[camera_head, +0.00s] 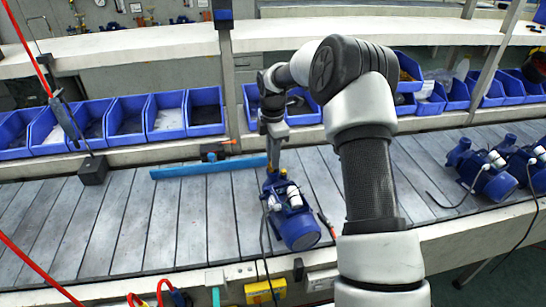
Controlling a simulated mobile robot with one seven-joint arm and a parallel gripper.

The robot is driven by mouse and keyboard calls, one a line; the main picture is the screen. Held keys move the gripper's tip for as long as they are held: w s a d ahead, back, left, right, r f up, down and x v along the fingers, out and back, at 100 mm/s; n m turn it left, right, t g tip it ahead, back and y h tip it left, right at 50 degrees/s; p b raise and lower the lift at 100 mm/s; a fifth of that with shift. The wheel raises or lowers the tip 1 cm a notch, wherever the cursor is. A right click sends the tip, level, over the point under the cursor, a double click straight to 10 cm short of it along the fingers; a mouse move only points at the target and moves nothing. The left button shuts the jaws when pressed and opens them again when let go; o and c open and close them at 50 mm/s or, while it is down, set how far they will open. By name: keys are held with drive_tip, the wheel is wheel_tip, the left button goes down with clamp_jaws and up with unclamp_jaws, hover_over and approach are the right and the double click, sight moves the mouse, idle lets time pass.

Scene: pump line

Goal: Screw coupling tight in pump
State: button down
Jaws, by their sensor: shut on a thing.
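A blue pump (298,226) with white capacitors on top and a dark cable lies on the grey slatted conveyor, in front of my arm. My gripper (272,166) points down over the pump's rear end, to the left of my forearm. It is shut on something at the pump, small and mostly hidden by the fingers. The coupling cannot be made out clearly, so I cannot tell how deep it sits in the pump.
More blue pumps (490,176) with loose cables stand at the right. A blue bar (210,167) and a dark block (93,170) lie to the left. Blue bins (125,118) line the back.

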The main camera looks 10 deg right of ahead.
drive_tip(key=c, duration=1.6)
unclamp_jaws()
drive_tip(key=shift+r+n+p, duration=0.2)
drive_tip(key=shift+n+p, duration=0.55)
drive_tip(key=shift+n, duration=0.45)
drive_tip(key=shift+f+n, duration=0.2)
drive_tip(key=shift+n, duration=0.3)
drive_tip(key=shift+r+n+p, duration=0.2)
drive_tip(key=shift+n+p, duration=0.4)
drive_tip(key=shift+n, duration=0.2)
drive_tip(key=shift+f+n, duration=0.2)
drive_tip(key=shift+n, duration=0.8)
drive_tip(key=shift+c, duration=0.6)
